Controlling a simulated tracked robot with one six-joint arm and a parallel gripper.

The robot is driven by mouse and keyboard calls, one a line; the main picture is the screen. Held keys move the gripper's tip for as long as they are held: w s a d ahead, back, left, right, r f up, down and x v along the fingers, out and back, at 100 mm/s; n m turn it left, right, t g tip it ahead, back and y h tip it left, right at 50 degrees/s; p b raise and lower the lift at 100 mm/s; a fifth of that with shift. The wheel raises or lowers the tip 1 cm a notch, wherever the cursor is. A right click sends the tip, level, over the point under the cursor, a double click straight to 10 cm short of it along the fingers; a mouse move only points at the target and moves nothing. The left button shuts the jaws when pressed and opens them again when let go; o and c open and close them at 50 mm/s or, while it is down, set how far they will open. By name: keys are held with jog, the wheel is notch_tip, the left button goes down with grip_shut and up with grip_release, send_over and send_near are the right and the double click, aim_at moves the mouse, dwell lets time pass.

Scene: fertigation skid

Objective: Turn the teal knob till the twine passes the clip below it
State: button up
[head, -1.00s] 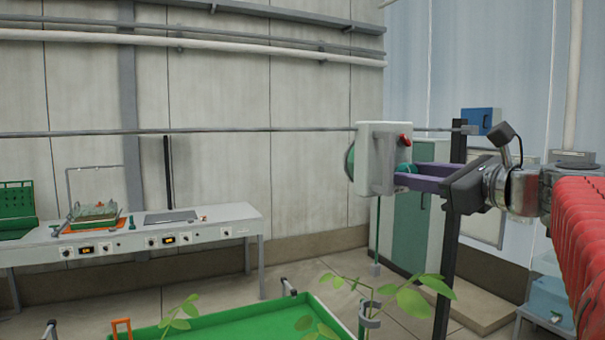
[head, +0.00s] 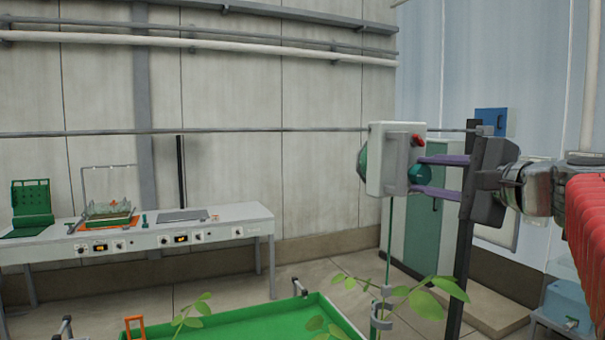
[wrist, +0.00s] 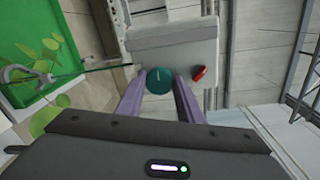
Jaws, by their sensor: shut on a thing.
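The teal knob (head: 418,173) sits on the face of a pale box (head: 388,150). In the wrist view the knob (wrist: 159,81) lies between my two purple fingers. My gripper (head: 420,176) is shut on it, one finger above and one below in the head view. Green twine (head: 389,235) hangs from the box. Its grey end piece (head: 387,290) is just above the grey ring-shaped clip (head: 381,315) by the plant; leaves partly cover this spot. In the wrist view the twine (wrist: 95,68) runs left towards the clip.
A red button (head: 418,140) is on the box near the knob. A green tray (head: 255,323) with leafy plants stands below. A dark post (head: 466,240) rises behind my gripper. A workbench (head: 140,238) stands at the left wall.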

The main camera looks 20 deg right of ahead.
jog(key=n, duration=0.4)
jog(key=shift+f, duration=0.25)
jog(key=shift+f+n+h, duration=0.15)
jog(key=shift+n+h, duration=0.15)
jog(key=shift+n, duration=1.4)
jog(key=o, duration=1.1)
jog(key=shift+c, duration=0.2)
jog(key=shift+s+r, duration=0.1)
jog(key=shift+r, duration=0.1)
